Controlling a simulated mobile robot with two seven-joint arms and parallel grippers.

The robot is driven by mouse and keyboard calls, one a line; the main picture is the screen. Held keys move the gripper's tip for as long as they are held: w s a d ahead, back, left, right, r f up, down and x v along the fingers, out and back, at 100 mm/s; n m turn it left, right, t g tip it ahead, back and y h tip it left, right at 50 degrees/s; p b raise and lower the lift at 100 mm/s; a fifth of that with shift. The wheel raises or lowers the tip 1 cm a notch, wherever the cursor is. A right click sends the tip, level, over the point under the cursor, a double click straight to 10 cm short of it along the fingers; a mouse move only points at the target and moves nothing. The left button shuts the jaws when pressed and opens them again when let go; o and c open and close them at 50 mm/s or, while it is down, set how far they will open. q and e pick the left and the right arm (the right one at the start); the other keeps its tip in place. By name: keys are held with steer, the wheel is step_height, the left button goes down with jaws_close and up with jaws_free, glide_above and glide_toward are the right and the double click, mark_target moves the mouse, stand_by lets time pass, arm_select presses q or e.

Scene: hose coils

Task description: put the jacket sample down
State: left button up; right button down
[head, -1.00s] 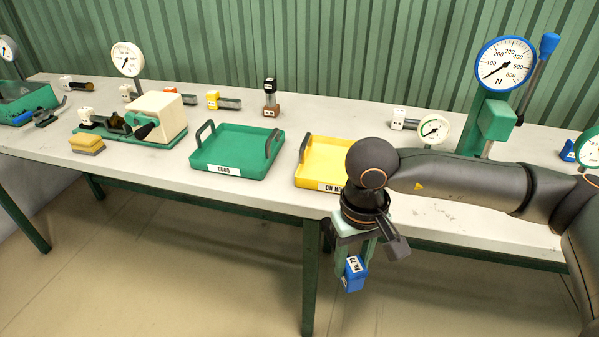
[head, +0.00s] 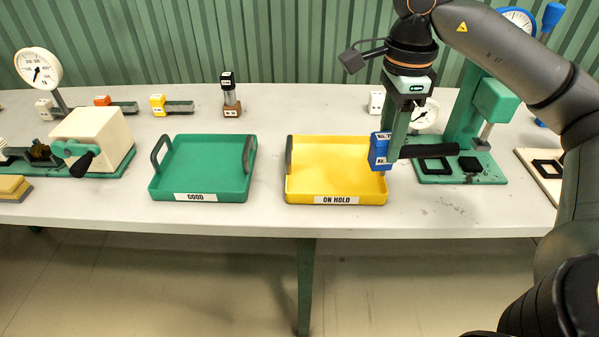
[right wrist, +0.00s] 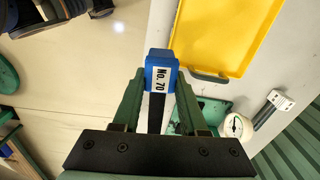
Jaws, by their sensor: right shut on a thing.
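The jacket sample shows in the head view as a blue block (head: 379,152) with white labels and a black strip (head: 430,151) reaching out to the right. My right gripper (head: 396,152) points down and is shut on it, at the right edge of the yellow ON HOLD tray (head: 337,199). In the right wrist view, the blue block (right wrist: 161,58) reads "No. 70", and part of the black strip (right wrist: 155,112) shows between the fingers. The sample looks raised above the bench, though its exact height is hard to judge. My left gripper is not in view.
The yellow tray is empty, with dark handles. An empty green GOOD tray (head: 200,196) stands left of it. A green gauge stand (head: 462,170) is close on the right. A cream machine (head: 95,138) stands at the left. Bare bench (head: 270,215) lies between the trays.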

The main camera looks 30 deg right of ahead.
steer(key=shift+d+r+m, duration=0.25)
steer(key=shift+r+m, duration=0.05)
steer(key=shift+m, duration=0.2)
steer(key=shift+w, duration=0.3)
steer(key=w+a+f, duration=0.2)
steer(key=w+f, duration=0.1)
steer(key=w+a+f, duration=0.2)
steer(key=w+f, duration=0.1)
steer(key=w, duration=0.1)
steer(key=w+a+f, duration=0.2)
steer(key=w+f, duration=0.1)
steer(key=w, duration=0.1)
steer(key=shift+w+a+b, duration=0.15)
steer(key=shift+a+b, duration=0.05)
steer(key=shift+b, duration=0.1)
steer(key=shift+w+a+f, duration=0.1)
steer(key=shift+w+f, duration=0.1)
steer(key=shift+f, duration=1.7)
steer(key=shift+f, duration=0.15)
steer(key=shift+c, duration=2.2)
jaws_free()
